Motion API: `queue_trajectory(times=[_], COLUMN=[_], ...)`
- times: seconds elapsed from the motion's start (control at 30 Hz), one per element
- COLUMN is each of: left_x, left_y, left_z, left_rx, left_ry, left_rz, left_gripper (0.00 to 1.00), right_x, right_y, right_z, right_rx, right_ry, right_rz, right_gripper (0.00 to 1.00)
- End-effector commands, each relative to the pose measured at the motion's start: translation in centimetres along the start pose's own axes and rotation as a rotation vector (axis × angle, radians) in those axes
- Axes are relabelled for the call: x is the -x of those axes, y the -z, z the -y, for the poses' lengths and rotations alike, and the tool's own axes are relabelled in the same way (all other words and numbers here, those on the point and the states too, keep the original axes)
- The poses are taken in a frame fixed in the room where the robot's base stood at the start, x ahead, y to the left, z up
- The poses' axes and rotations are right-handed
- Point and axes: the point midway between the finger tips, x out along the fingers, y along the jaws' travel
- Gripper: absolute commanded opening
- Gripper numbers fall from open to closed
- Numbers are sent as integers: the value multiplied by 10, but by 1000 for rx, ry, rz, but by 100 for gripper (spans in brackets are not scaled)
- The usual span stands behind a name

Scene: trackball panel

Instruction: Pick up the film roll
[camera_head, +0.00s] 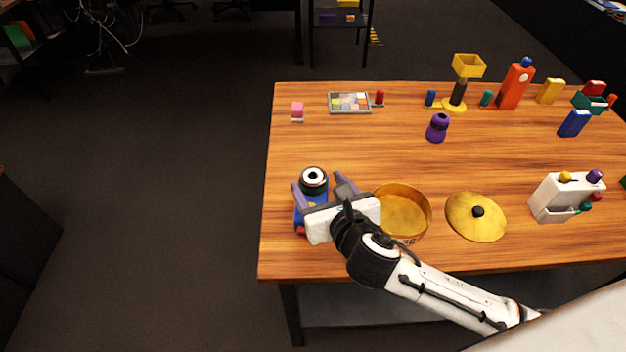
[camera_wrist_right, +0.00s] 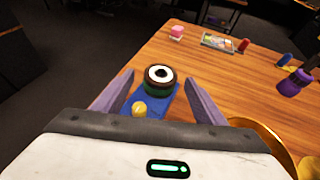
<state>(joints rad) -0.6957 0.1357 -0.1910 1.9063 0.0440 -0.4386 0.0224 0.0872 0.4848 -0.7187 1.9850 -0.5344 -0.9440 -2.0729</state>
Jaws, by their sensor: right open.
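The film roll (camera_head: 313,178) is a short, dark cylinder with a green band, a white top face and a black centre. In the right wrist view the film roll (camera_wrist_right: 159,76) shows between the finger ends, beyond the yellow ball (camera_wrist_right: 139,109) on the blue panel. My right gripper (camera_head: 318,183) is open, its purple-grey fingers to either side of the roll. I cannot tell whether they touch it. The gripper body hides part of the panel. My left gripper is not in view.
A round brass pan (camera_head: 404,208) stands close right of my right gripper, partly behind the arm. A brass lid (camera_head: 476,217) and a white holder (camera_head: 566,197) are farther right. A purple bottle (camera_head: 437,128) stands farther back. The wood between the roll and the pink block (camera_head: 297,111) is clear.

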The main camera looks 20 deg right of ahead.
Motion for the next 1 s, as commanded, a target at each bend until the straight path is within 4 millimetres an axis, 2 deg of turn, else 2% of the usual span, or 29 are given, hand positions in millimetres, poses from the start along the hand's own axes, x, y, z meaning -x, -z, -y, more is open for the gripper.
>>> queue_trajectory(times=[0.1, 0.2, 0.47, 0.57, 0.73, 0.77, 1.0], left_x=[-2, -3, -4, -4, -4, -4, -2], left_y=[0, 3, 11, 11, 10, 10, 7], left_z=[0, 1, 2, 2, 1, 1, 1], left_rx=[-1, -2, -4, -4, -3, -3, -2], left_ry=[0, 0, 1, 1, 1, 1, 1], left_rz=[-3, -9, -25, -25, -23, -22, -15], left_gripper=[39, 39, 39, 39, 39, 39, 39], right_x=[-19, -28, -31, -31, -31, -31, -30], right_y=[3, 3, 3, 3, 3, 3, 1], right_z=[2, 2, 2, 2, 2, 2, 2], right_rx=[-1, -1, 0, 0, 0, 0, 0], right_ry=[1, 1, -1, -1, -1, -1, -1], right_rz=[1, 0, 0, 0, -1, -1, 1], right_gripper=[65, 65, 65, 52, 23, 21, 21])
